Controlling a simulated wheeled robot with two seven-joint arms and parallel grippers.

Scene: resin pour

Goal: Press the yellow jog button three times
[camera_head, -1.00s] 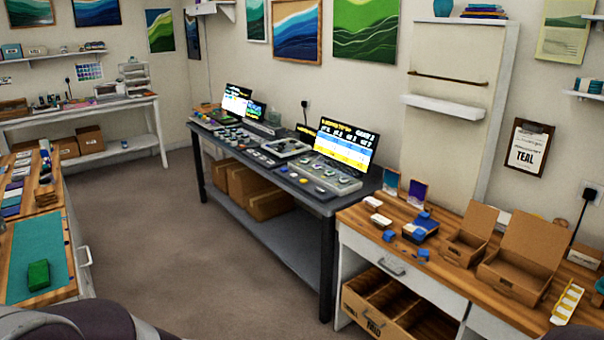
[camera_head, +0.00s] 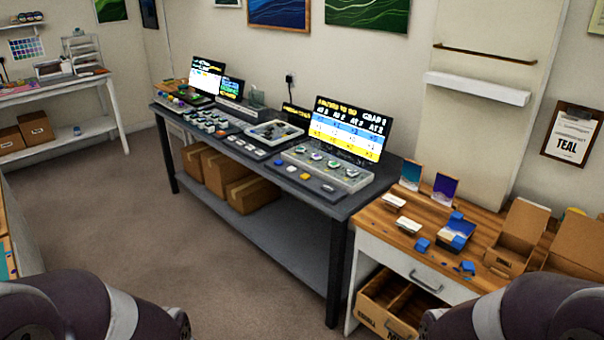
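A small yellow button (camera_head: 305,177) shows on the front strip of a grey control console (camera_head: 343,178) near the right end of the dark workbench (camera_head: 270,192). It is too small to read any label, so I cannot tell for sure that it is the jog button. Other small buttons sit in the same row beside it. A screen (camera_head: 345,128) with blue, white and yellow rows stands behind the console. Parts of my two arms show at the bottom corners. Neither of my grippers is in view.
Cardboard boxes (camera_head: 207,165) sit on the workbench's lower shelf. A wooden table (camera_head: 383,232) with small blue items and open cartons stands at the right. A white table (camera_head: 62,88) is at the back left. The floor (camera_head: 220,262) before the workbench is clear.

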